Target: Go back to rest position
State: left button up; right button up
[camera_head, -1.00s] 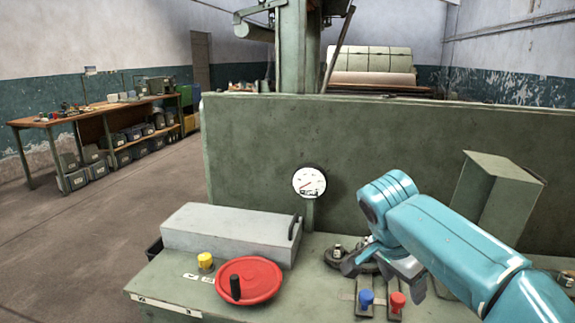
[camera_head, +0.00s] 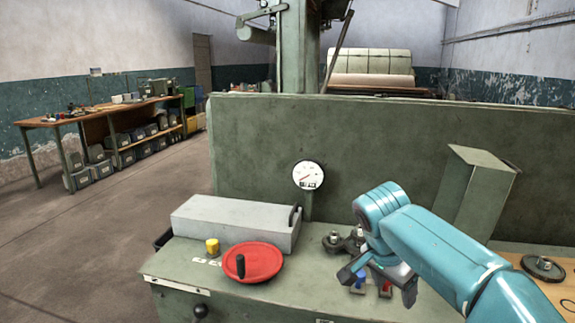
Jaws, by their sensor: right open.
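My right arm comes in from the lower right in teal. My left gripper is out of view.
A red handwheel (camera_head: 262,264), a yellow knob (camera_head: 212,246) and a grey box (camera_head: 228,222) are on the bench's left part. A dial gauge (camera_head: 308,175) stands before the upright green panel (camera_head: 260,150). A wooden workbench (camera_head: 90,115) stands far left; the floor before it is clear.

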jog(key=s+a+f+n+g+y+p, duration=0.1)
jog(key=a+f+n+y, duration=0.1)
jog(key=f, duration=0.6)
jog(key=s+a+f+n+y+p, duration=0.1)
jog(key=s+a+f+n, duration=0.15)
jog(key=f, duration=0.55)
jog(key=s+a+f+n+g+y+p, duration=0.1)
jog(key=a+f+n+y, duration=0.1)
jog(key=f, duration=0.6)
jog(key=s+a+f+n+y+p, duration=0.1)
jog(key=s+f, duration=0.4)
jog(key=s, duration=0.6)
jog(key=s+a+f+n+y+p, duration=0.1)
jog(key=s+f+p, duration=0.1)
jog(key=s+f, duration=0.4)
jog(key=s, duration=0.5)
jog(key=shift+s+n+y, duration=0.2)
jog(key=shift+n+y, duration=0.1)
jog(key=shift+n, duration=0.05)
